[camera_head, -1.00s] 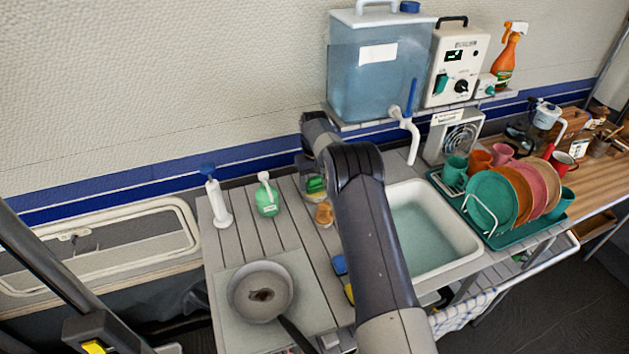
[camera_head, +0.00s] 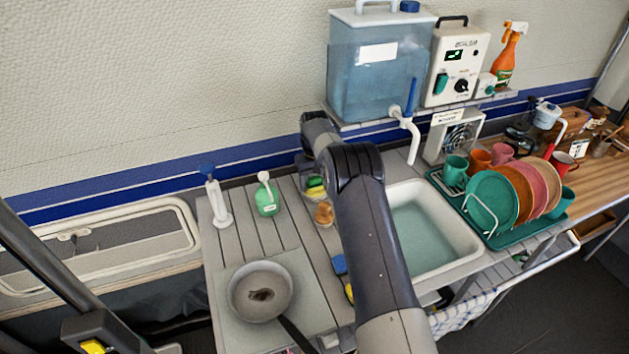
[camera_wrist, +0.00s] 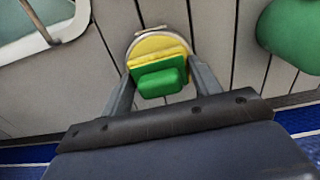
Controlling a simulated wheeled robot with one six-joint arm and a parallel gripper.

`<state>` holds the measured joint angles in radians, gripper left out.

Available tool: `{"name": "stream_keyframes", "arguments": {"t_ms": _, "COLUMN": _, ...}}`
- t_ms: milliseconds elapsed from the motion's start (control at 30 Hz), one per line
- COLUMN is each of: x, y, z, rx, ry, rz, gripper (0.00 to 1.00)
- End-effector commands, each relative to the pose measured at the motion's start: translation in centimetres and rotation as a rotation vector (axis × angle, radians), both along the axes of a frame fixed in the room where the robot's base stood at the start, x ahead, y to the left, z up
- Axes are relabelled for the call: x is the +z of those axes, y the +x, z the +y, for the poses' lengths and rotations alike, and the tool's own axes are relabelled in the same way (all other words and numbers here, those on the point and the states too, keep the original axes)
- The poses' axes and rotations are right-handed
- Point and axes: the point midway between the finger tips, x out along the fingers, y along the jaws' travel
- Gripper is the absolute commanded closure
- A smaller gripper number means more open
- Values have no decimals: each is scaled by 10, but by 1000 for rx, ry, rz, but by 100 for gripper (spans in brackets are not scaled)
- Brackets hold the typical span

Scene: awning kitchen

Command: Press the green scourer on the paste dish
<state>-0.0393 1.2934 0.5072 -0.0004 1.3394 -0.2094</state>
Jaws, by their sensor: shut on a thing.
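The green scourer (camera_wrist: 162,82) has a green block on a flat yellow-and-green layer. My gripper (camera_wrist: 160,76) is shut on it, with one finger at each side. The paste dish (camera_wrist: 158,43) is round, with a pale rim and yellow paste. The scourer overlaps the near part of the dish in the wrist view; I cannot tell whether it touches the paste. In the head view, the scourer (camera_head: 315,189) shows as a small green and yellow patch beside my arm, and my gripper is mostly hidden.
A green bottle (camera_head: 266,197) and a white pump dispenser (camera_head: 217,203) stand left on the slatted counter. A tan object (camera_head: 324,214) sits just in front of the scourer. A grey pan (camera_head: 260,291) is nearer. A water-filled sink (camera_head: 455,225) and dish rack (camera_head: 540,228) are right.

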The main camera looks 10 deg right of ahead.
Motion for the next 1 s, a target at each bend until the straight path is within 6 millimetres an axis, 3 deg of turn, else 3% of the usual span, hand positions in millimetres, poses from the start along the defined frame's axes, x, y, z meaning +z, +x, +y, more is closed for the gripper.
{"name": "stream_keyframes", "arguments": {"t_ms": 233, "x": 5, "y": -1, "z": 0, "rx": 0, "ry": 0, "rz": 3, "gripper": 59}}
{"name": "stream_keyframes", "arguments": {"t_ms": 1000, "x": 68, "y": 0, "z": 0, "rx": 0, "ry": 0, "rz": 2, "gripper": 59}}
